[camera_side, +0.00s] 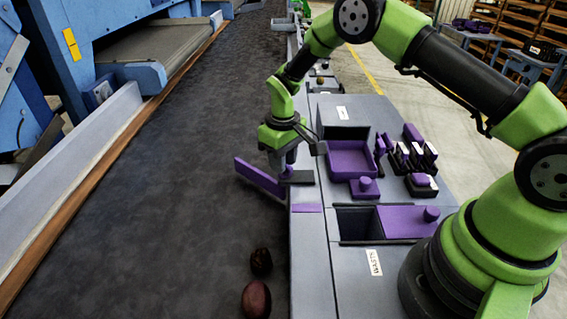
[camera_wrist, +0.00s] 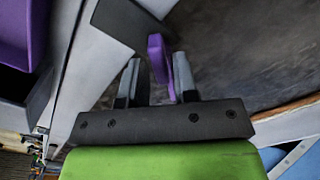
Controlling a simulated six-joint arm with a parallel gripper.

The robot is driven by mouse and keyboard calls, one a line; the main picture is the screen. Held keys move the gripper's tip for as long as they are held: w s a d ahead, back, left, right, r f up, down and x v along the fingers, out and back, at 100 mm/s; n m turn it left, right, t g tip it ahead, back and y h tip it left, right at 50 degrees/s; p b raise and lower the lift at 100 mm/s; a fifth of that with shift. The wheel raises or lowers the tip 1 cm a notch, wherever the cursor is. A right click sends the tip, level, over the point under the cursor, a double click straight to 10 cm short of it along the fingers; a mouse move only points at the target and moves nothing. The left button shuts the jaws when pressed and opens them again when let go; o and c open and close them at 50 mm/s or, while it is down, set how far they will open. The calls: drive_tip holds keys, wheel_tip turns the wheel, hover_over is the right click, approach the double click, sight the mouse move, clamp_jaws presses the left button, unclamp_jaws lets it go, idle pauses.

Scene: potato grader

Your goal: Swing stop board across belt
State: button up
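The purple stop board (camera_side: 257,177) stands on edge at the right side of the dark belt (camera_side: 170,180). It slants out over the belt, its free end towards the back left and its other end near the belt's right edge. My gripper (camera_side: 287,162) is low beside the board's right end. In the wrist view my gripper (camera_wrist: 156,72) has its two grey fingers apart. The board (camera_wrist: 157,50) shows between them, close to the right finger, with a gap to the left one. Contact with the right finger is unclear.
Two dark potatoes (camera_side: 257,299) lie on the belt in the foreground. Right of the belt, a grey bench (camera_side: 312,262) carries a purple tray (camera_side: 349,158), a waste opening with a purple sliding lid (camera_side: 405,222), and several small tools. A pale wall (camera_side: 75,165) bounds the belt's left.

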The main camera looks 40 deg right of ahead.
drive_tip(key=shift+r, duration=2.45)
wheel_tip(320, 180, up, 2)
drive_tip(key=shift+f, duration=3.5)
clamp_jaws()
